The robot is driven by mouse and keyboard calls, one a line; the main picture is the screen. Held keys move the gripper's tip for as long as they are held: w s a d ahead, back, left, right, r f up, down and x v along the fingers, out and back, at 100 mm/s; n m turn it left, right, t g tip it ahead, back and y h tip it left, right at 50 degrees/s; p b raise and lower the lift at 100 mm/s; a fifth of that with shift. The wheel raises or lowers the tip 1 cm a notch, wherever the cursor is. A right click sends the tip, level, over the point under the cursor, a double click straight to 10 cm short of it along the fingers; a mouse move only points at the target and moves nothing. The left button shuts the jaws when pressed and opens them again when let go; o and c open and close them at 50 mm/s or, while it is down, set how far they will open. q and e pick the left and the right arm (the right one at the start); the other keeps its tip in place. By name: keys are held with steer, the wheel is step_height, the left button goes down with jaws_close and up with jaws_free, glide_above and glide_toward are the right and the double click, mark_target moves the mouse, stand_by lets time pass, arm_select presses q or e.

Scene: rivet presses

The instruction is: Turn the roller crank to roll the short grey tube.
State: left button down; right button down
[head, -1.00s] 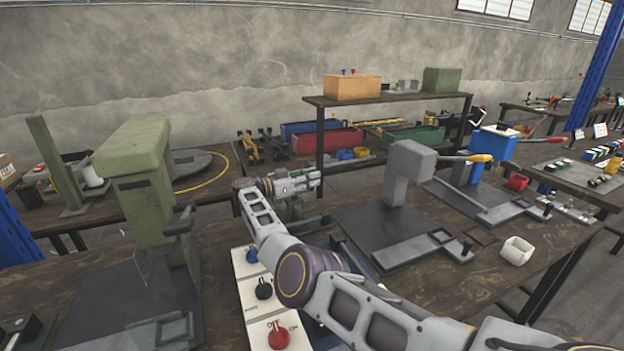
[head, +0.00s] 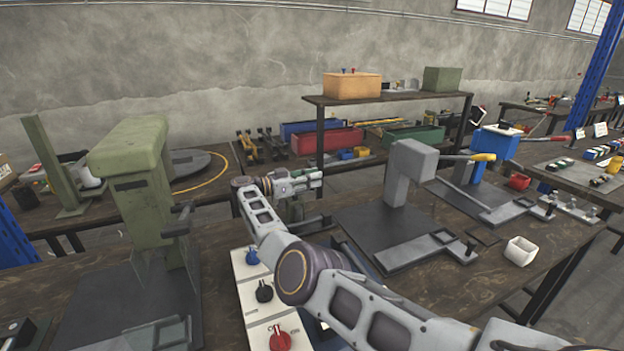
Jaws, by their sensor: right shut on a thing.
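My right gripper (head: 312,179) is at the middle of the head view, at the far end of my right arm, above a small green machine (head: 292,208) on the bench. It is shut, apparently on the roller crank; its jaws and wrist hide most of the crank, so the crank's angle cannot be told. A dark lever (head: 314,219) sticks out to the right below the gripper. My arm covers much of the machine, and I cannot make out the short grey tube. My left gripper is not in view.
A green press (head: 130,160) stands at the left. A white panel (head: 250,290) with blue, black and red knobs lies beside my forearm. A grey press (head: 408,170) with a yellow-tipped lever and a white open box (head: 520,251) stand at the right. Bare bench top shows in front of the box.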

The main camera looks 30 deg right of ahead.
steer(key=c, duration=1.3)
jaws_free()
steer(key=shift+r, duration=0.1)
steer(key=shift+r, duration=4.9)
steer(key=shift+c, duration=0.6)
